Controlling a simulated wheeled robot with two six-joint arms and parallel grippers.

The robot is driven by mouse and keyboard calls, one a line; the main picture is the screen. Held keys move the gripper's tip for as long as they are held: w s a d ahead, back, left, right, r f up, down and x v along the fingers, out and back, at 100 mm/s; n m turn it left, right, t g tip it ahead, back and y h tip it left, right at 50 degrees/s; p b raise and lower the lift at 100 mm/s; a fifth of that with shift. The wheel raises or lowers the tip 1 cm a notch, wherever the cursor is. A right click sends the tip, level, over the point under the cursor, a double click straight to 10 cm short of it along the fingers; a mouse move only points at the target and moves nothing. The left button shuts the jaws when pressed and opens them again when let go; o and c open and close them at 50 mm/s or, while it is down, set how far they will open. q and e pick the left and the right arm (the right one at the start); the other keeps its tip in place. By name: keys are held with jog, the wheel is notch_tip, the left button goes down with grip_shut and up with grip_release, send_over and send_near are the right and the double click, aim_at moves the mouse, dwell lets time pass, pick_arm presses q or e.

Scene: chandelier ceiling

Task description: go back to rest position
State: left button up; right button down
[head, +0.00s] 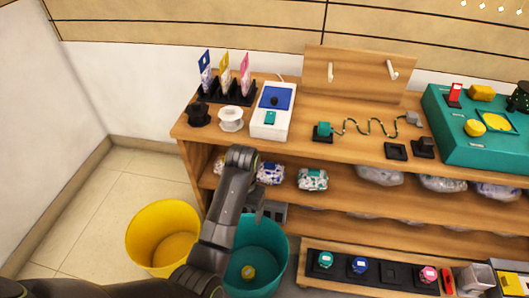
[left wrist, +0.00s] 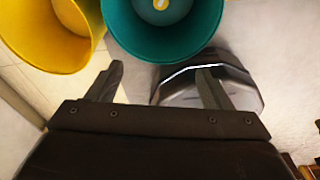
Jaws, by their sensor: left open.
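My left arm comes in from the bottom left in the head view and bends at its top in front of the shelf unit. My left gripper (head: 268,208) hangs below that bend, above the teal bin, and is partly hidden by the arm. In the left wrist view the two fingers of the left gripper (left wrist: 160,72) stand wide apart with nothing held between them. My right gripper is in neither view.
A yellow bin (head: 150,238) and a teal bin (head: 272,250) with a small yellow item (head: 248,272) inside stand on the floor. A wooden shelf unit (head: 345,153) carries many items. Free floor (head: 85,225) lies to the left.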

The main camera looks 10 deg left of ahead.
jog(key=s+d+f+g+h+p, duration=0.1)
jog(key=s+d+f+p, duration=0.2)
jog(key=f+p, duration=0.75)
pick_arm(q)
jog(key=s+a+f+m+t+p, duration=0.1)
jog(key=s+a+f+m+p, duration=0.3)
jog(key=s+m, duration=0.7)
jog(key=s+a+f+m+p, duration=0.4)
jog(key=s+m, duration=0.6)
jog(key=s, duration=0.6)
jog(key=s+a+f+m+t+p, duration=0.1)
jog(key=s+a+f+m+p, duration=0.3)
jog(key=s+a+f+m, duration=0.3)
jog(key=s+a+m, duration=0.2)
jog(key=s+m, duration=0.2)
jog(key=s, duration=0.2)
jog(key=shift+s+a+f+m+t+y, duration=0.15)
jog(key=shift+s+a+m+t+y, duration=0.1)
jog(key=shift+m+t+y, duration=0.05)
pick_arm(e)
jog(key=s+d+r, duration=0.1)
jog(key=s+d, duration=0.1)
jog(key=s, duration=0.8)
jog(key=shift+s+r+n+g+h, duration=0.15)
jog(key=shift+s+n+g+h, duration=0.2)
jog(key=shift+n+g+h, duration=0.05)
